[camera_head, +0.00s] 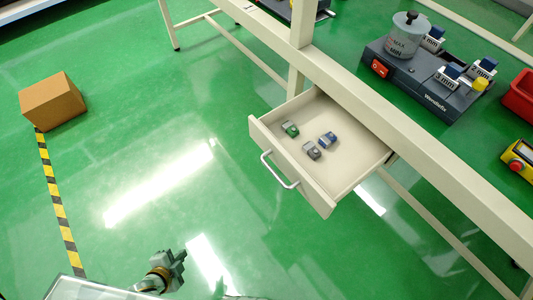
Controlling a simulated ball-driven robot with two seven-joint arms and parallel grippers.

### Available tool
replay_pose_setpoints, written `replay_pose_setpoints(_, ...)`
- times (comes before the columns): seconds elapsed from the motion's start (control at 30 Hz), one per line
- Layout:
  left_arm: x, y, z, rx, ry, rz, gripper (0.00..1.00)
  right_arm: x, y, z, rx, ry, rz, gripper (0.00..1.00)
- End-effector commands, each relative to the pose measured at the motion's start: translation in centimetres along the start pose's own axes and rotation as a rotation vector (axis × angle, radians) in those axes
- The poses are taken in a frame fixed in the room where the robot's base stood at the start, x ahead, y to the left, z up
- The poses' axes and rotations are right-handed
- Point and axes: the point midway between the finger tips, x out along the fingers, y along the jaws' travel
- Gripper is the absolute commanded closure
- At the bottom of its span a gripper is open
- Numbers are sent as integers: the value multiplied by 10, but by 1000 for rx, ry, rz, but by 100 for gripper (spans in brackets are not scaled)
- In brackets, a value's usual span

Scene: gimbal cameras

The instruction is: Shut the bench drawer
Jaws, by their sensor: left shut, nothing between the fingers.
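The bench drawer (347,174) is pulled out from under the bench (400,135), toward the lower left of the head view. Its front panel carries a pale bar handle (279,171). Three small blocks lie inside: a green one (290,129), a grey one (312,150) and a blue one (328,139). My left gripper (180,262) is shut and empty at the bottom of the view, over the floor. It is well apart from the drawer, below and left of the handle. My right gripper is not in view.
A cardboard box (53,101) sits on the floor at left, by striped tape (57,200). The green floor before the drawer is clear.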

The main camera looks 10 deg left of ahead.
Motion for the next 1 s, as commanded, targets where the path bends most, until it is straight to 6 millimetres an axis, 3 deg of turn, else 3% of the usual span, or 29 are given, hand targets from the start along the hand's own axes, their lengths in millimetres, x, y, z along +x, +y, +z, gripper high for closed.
replay_pose_setpoints(0.03,3,-58,-39,257,122,-139,100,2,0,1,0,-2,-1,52)
replay_pose_setpoints(0.1,-11,-123,-96,667,250,-355,100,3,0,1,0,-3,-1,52)
replay_pose_setpoints(0.2,-49,-181,-166,1205,331,-673,100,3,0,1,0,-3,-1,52)
replay_pose_setpoints(0.23,-62,-191,-184,1348,337,-765,100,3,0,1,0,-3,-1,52)
replay_pose_setpoints(0.3,-87,-204,-215,1632,322,-956,100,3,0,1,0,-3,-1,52)
replay_pose_setpoints(0.37,-103,-206,-233,1819,291,-1088,100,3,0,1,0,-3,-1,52)
replay_pose_setpoints(0.5,-116,-200,-246,2073,217,-1252,100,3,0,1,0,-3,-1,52)
replay_pose_setpoints(0.77,-109,-202,-259,2150,162,-1300,100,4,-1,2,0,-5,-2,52)
replay_pose_setpoints(1.0,-84,-212,-299,2147,163,-1300,100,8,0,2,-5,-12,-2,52)
